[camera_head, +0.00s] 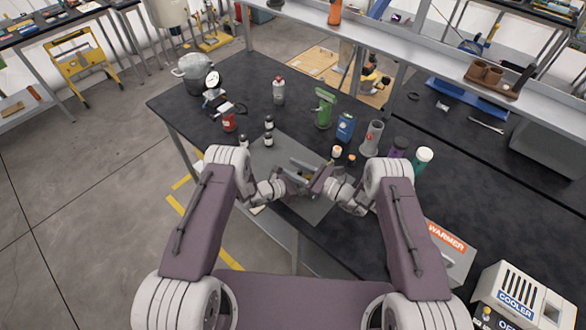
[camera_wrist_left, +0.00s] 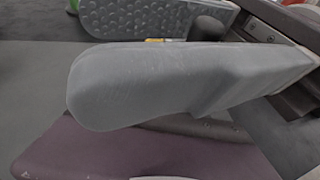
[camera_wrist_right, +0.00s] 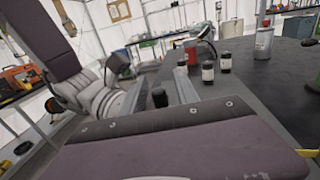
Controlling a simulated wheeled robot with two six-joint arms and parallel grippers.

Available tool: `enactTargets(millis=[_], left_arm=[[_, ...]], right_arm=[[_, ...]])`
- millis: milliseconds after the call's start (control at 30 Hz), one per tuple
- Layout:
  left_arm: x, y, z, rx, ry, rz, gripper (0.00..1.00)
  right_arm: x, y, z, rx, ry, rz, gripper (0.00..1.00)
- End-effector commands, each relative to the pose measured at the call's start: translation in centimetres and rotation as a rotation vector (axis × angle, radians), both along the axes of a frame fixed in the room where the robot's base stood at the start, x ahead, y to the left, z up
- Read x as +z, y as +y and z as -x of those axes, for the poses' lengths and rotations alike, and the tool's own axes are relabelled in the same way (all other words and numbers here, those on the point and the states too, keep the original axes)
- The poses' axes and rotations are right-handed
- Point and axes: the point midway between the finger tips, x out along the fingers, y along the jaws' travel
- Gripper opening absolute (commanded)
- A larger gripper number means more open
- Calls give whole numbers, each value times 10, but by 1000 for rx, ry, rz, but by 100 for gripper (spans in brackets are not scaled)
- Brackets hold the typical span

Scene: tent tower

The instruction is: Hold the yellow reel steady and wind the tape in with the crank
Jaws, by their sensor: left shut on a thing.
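Only a thin yellow strip of the reel (camera_wrist_left: 155,41) shows, in the left wrist view; the grippers hide most of it. My left gripper (camera_head: 300,178) is shut on the reel over the grey mat (camera_head: 272,160). Its near grey finger fills much of the left wrist view. A dark upright knob (camera_wrist_left: 207,28), seemingly the crank's, stands beside the reel there. My right gripper (camera_head: 321,182) is close on the right side of the reel in the head view. A dark knob also shows in the right wrist view (camera_wrist_right: 160,97). I cannot make out the tape or the right jaws' opening.
A green tool (camera_head: 325,108), a blue can (camera_head: 345,126) and a grey cylinder (camera_head: 372,138) stand behind. The warmer (camera_head: 448,245) and cooler (camera_head: 518,296) are at right.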

Motion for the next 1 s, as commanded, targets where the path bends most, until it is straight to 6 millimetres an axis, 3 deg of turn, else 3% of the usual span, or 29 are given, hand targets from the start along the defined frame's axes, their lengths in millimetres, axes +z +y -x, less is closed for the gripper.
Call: enactTargets(millis=[133, 267, 533, 800, 1000], left_arm=[[0, 0, 0, 0, -1, 0, 0], [0, 0, 0, 0, -1, 0, 0], [0, 0, 0, 0, -1, 1, 0], [0, -1, 0, -2, -1, 1, 0], [0, -1, 0, -3, -1, -1, 0]], right_arm=[[0, 0, 0, 0, 0, 0, 37], [0, 0, 0, 1, 0, 0, 0], [1, 3, -1, -43, 1, -4, 0], [0, 5, -15, -309, 0, -1, 0], [0, 3, -21, -409, -1, 0, 0]])
